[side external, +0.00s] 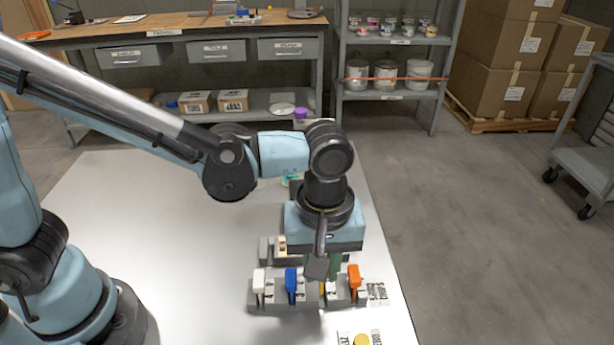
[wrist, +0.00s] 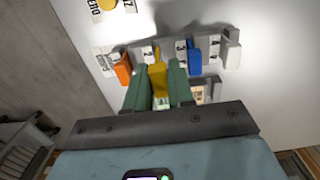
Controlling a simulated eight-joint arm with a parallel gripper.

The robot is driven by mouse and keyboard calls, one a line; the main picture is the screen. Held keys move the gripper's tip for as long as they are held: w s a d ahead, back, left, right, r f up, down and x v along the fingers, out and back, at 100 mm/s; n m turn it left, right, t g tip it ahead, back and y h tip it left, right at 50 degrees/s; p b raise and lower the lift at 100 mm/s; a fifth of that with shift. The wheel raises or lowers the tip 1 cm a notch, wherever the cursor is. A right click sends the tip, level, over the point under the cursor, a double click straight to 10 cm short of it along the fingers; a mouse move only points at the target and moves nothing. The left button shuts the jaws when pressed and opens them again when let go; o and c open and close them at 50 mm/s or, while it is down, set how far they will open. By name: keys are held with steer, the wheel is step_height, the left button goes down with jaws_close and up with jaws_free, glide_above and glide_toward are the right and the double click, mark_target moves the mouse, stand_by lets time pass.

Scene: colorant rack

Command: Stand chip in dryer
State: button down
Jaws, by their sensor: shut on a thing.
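My gripper (wrist: 160,80) has green fingers and is shut on a yellow chip (wrist: 157,73). In the wrist view the chip is between the fingers, in line with the grey numbered rack (wrist: 216,45). In the side external view my gripper (side external: 326,278) is low over this rack (side external: 270,304), between a blue chip (side external: 291,283) and an orange chip (side external: 354,279). The blue and orange chips stand upright, as does a white chip (side external: 258,283) at the left end. The yellow chip's lower end is hidden, so I cannot tell whether it is seated. I cannot tell which grey holder is the dryer.
A second grey holder with a cream chip (side external: 282,245) is behind the rack, partly hidden by my wrist. A yellow round piece (side external: 361,340) lies on a printed label at the front. The white table (side external: 170,220) is clear to the left; its right edge is close.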

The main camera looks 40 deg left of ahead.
steer(key=s+d+r, duration=0.4)
steer(key=s+r, duration=0.2)
steer(key=s, duration=0.3)
steer(key=w+a, duration=0.1)
steer(key=w, duration=0.2)
steer(key=w+a, duration=0.1)
steer(key=w, duration=0.2)
steer(key=w+a, duration=0.1)
steer(key=w, duration=0.2)
steer(key=shift+a, duration=0.2)
steer(key=w+a+f, duration=0.2)
steer(key=w+a, duration=1.2)
steer(key=a, duration=0.1)
steer(key=shift+w+a+f, duration=0.15)
steer(key=shift+w+a, duration=0.1)
steer(key=shift+a, duration=0.1)
steer(key=shift+f, duration=0.1)
steer(key=shift+f, duration=2.65)
steer(key=shift+f, duration=0.45)
steer(key=shift+f, duration=0.3)
